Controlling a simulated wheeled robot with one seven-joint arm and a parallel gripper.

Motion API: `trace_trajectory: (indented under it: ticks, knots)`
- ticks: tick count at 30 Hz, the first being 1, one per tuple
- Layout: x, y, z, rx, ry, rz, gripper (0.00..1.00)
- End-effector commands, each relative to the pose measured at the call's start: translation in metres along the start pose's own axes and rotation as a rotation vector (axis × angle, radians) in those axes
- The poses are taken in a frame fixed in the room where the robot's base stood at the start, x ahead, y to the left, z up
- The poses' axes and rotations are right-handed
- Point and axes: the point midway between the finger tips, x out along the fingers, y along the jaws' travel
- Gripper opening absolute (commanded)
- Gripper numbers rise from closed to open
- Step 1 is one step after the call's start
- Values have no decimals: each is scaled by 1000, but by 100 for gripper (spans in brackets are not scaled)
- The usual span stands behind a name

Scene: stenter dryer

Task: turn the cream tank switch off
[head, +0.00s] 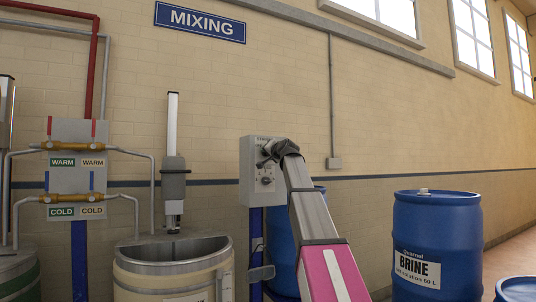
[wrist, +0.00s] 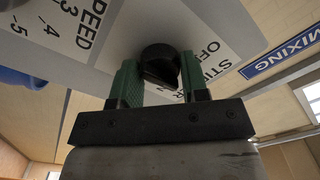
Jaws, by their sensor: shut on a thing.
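The cream tank (head: 125,280) stands at the lower left in the head view, with a stirrer (head: 173,170) over its open top. A grey control box (head: 249,160) is on a blue post to its right. In the wrist view, the box's black round switch knob (wrist: 160,58) sits beside lettering that reads STIR and OFF; part of the lettering is hidden. My gripper (wrist: 159,68) has its green fingers on both sides of the knob and is shut on it. In the head view my gripper (head: 268,152) covers the upper switch. I cannot tell which mark the knob points to.
A lower dial (head: 267,180) is on the same box; SPEED numbers show in the wrist view. A blue BRINE drum (head: 437,240) stands at the right, and another blue drum (head: 281,250) is behind my arm. Warm and cold valves (head: 77,146) are on the left wall.

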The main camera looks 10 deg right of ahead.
Motion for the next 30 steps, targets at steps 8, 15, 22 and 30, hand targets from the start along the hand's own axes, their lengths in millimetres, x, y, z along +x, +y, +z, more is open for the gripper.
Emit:
trace_trajectory:
  ticks: [8, 15, 22, 30]
  knots:
    - [0, 0, 1, -262, -2, 1, 18]
    - [0, 0, 1, -474, -2, 1, 18]
    - [0, 0, 1, -630, -2, 1, 18]
    - [0, 1, 1, -733, -2, 0, 18]
